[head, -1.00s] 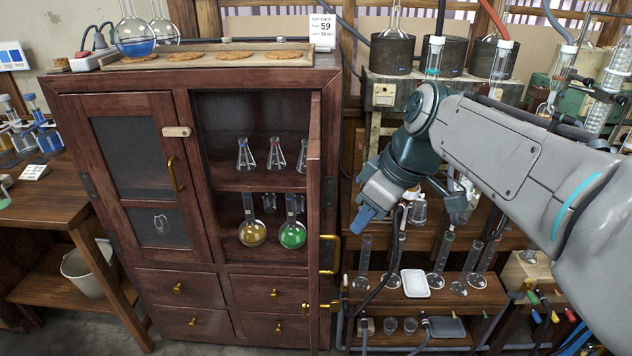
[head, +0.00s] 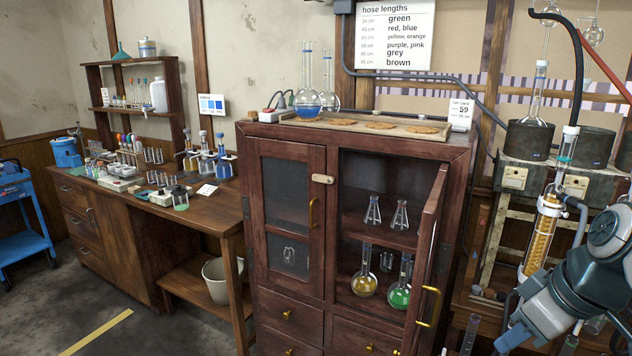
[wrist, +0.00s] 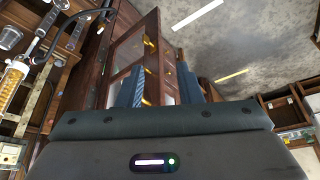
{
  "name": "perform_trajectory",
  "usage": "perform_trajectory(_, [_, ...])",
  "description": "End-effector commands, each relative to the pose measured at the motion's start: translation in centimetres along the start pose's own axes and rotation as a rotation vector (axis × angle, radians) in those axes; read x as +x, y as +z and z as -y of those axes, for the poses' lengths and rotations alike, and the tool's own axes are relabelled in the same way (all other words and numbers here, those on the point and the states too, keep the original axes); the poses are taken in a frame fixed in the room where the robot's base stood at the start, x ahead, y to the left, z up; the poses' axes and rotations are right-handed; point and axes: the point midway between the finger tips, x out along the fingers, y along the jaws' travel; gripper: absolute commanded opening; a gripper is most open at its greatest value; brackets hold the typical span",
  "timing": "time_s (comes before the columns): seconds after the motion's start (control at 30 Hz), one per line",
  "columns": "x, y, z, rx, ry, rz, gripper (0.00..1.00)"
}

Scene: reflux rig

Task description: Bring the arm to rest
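My arm is at the right edge of the head view, partly cut off by the frame. My gripper (head: 512,336) points down and left, low in front of the rig and to the right of the cabinet; its blue-grey fingers are only partly seen there. In the wrist view my gripper (wrist: 162,88) shows two fingers standing apart with nothing between them. The cabinet's wooden door and brass handles show beyond the fingers, and I see no contact.
The wooden cabinet (head: 316,155) has its right door (head: 428,262) standing open, close to my gripper. Flasks, including a yellow one (head: 364,284) and a green one (head: 399,296), stand inside. Rig glassware (head: 541,235) is near my arm. Floor (head: 110,310) at left is clear.

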Motion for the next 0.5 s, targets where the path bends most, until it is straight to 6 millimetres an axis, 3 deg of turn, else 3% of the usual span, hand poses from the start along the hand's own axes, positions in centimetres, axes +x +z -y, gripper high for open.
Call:
perform_trajectory(0.17, [1.1, -0.8, 1.4, 0.027, 0.000, 0.014, 0.32])
perform_trajectory(0.5, [4.8, -2.5, 6.2, 0.138, 0.019, 0.058, 0.32])
